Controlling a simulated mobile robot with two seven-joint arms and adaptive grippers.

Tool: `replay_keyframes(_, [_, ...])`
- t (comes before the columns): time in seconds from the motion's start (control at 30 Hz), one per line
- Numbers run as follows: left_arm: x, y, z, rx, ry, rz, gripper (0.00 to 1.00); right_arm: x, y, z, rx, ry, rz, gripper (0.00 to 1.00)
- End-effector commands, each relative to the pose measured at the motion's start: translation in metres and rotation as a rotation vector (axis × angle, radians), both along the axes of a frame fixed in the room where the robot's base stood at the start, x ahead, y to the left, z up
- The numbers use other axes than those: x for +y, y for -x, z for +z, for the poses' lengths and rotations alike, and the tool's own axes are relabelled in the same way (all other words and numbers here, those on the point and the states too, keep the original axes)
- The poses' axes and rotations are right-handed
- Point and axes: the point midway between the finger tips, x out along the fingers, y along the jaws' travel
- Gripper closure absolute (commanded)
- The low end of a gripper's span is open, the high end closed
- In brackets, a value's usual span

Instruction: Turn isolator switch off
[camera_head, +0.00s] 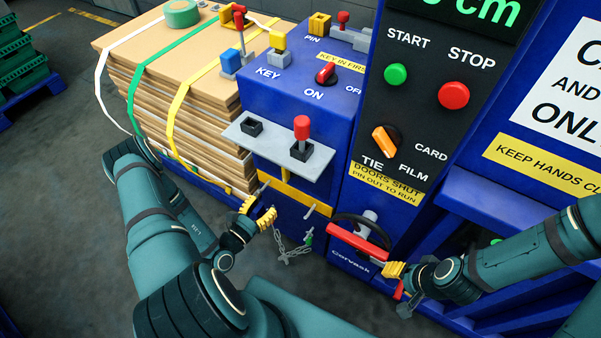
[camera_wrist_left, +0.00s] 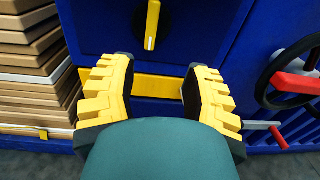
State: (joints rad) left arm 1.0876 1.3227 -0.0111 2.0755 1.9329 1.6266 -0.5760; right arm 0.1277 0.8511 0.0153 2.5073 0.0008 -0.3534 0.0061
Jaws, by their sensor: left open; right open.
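A red rotary switch (camera_head: 326,74) sits on top of the blue cabinet, beside the words ON and OFF. Its exact setting is too small to tell. In the left wrist view, a yellow rotary handle (camera_wrist_left: 152,25) on a black disc stands upright on the cabinet's front. No label shows by it, and the head view does not show it. My left gripper (camera_head: 258,212) is open and empty in front of the cabinet, its fingers (camera_wrist_left: 157,90) apart below the yellow handle. My right gripper (camera_head: 396,278) is open by the red handle (camera_head: 357,243) of a black wheel; contact is unclear.
A grey shelf (camera_head: 270,160) with a red-topped lever (camera_head: 302,135) juts out above my left gripper. Chains (camera_head: 288,250) hang below it. A strapped cardboard stack (camera_head: 150,75) stands left. The control panel has a green button (camera_head: 396,74), red button (camera_head: 453,95) and orange selector (camera_head: 384,141).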

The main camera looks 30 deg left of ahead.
Motion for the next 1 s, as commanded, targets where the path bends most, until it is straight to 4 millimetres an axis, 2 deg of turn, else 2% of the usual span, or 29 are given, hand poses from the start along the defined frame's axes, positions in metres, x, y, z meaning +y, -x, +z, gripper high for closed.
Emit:
replay_keyframes(0.1, [0.010, 0.001, -0.001, -0.005, -0.008, 0.048, 0.52, 0.000, 0.000, 0.001, 0.001, 0.000, 0.001, 0.53])
replay_keyframes(0.27, [0.009, -0.015, -0.002, -0.007, -0.010, 0.048, 0.52, 0.000, 0.001, -0.001, 0.001, -0.001, 0.002, 0.53])
replay_keyframes(0.7, [0.002, -0.098, -0.002, -0.007, -0.009, 0.045, 0.52, 0.001, 0.003, -0.010, 0.007, -0.002, 0.006, 0.53])
replay_keyframes(0.9, [0.000, -0.125, -0.001, -0.007, -0.008, 0.045, 0.52, 0.001, 0.004, -0.013, 0.009, -0.002, 0.008, 0.53])
replay_keyframes(1.0, [-0.001, -0.132, -0.001, -0.006, -0.008, 0.046, 0.52, 0.001, 0.004, -0.013, 0.009, -0.002, 0.008, 0.53])
